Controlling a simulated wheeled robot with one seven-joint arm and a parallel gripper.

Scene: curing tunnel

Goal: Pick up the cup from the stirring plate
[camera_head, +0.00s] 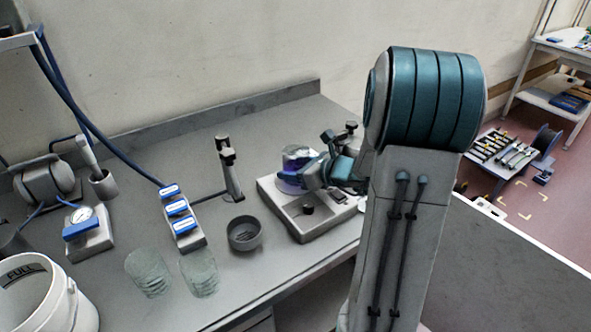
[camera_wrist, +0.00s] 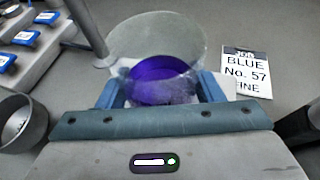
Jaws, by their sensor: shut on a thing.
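The cup (camera_wrist: 158,38) is clear, with blue-purple liquid in it. It also shows in the head view (camera_head: 297,158), at the back of the stirring plate (camera_head: 309,229). The stirring plate is a pale box with a dark knob on its front. My gripper (camera_wrist: 161,88) is shut on the cup, one blue finger at each side of it. In the head view my gripper (camera_head: 300,177) reaches the cup from the right and hides part of it. I cannot tell whether the cup's base touches the plate.
A label card (camera_wrist: 247,73) reads "BLUE No. 57". A white bucket (camera_head: 45,296) stands front left.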

